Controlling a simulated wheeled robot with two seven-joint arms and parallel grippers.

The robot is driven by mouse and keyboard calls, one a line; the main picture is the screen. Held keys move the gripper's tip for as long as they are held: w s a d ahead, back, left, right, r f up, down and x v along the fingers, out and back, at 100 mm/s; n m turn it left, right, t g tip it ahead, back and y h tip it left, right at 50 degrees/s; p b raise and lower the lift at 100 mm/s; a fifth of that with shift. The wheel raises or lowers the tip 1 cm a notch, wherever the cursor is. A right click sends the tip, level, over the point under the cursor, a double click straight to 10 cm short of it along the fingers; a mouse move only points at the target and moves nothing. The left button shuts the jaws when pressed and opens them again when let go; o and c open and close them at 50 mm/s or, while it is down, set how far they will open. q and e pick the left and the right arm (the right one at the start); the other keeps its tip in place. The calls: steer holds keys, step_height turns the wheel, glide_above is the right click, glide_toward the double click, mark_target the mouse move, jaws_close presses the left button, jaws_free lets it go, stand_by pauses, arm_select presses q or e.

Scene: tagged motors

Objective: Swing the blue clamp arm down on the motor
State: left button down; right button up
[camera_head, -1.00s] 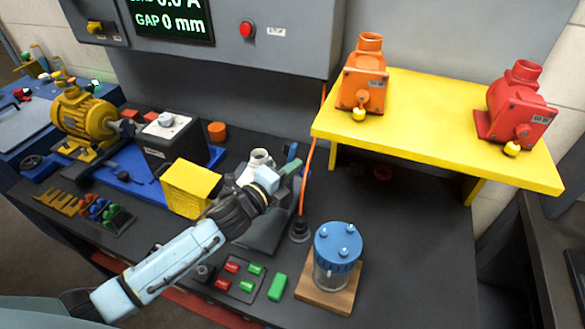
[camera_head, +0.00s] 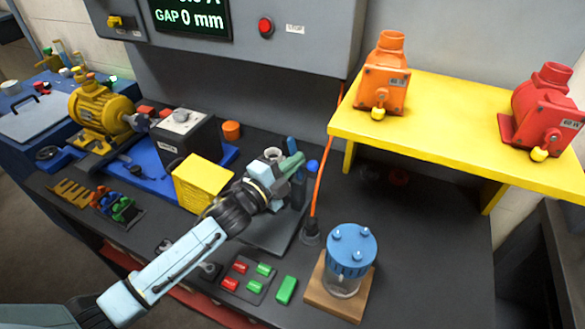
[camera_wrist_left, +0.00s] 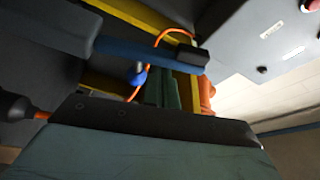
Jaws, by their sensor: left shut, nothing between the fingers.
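The grey-white motor (camera_head: 273,154) stands on a dark plate in the middle of the bench. Its top port shows, but my left arm hides most of its body. The blue clamp arm (camera_head: 291,146) stands beside the motor, partly hidden behind my fingers. In the left wrist view it is a long blue bar (camera_wrist_left: 150,52) with a dark end, crossing in front of the fingers. My left gripper (camera_head: 291,165) is shut and empty, close to the clamp arm; whether they touch I cannot tell. Its greenish fingers also show in the wrist view (camera_wrist_left: 166,90). My right gripper is not in view.
A yellow block (camera_head: 202,183) stands left of the motor. A blue-lidded jar (camera_head: 350,250) on a wooden base is at front right. An orange cable hangs behind the clamp. A yellow shelf (camera_head: 450,115) carries an orange motor (camera_head: 384,82) and a red motor (camera_head: 545,110).

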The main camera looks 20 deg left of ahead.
arm_select(q)
steer(key=a+f+n+t+y+b, duration=0.1)
steer(key=n, duration=0.3)
steer(key=a+f+n+t+y+b, duration=0.1)
steer(key=a+n, duration=0.1)
steer(key=n, duration=0.2)
steer(key=a+f+n+t+y+b, duration=0.1)
steer(key=a+n+b, duration=0.1)
steer(key=n, duration=0.3)
steer(key=shift+w+a+f+t, duration=0.1)
steer(key=shift+w+a+t, duration=0.2)
steer(key=shift+t, duration=0.1)
steer(key=shift+a+f+n+t+y+b, duration=0.1)
steer(key=shift+f+n+y+b, duration=0.2)
steer(key=shift+n, duration=0.35)
steer(key=shift+a+f+n+t+y, duration=0.1)
steer(key=shift+n+y, duration=0.25)
steer(key=shift+n, duration=0.35)
steer(key=shift+a+f+n+t+y+b, duration=0.1)
steer(key=shift+f+n+y+b, duration=0.2)
steer(key=shift+n, duration=0.35)
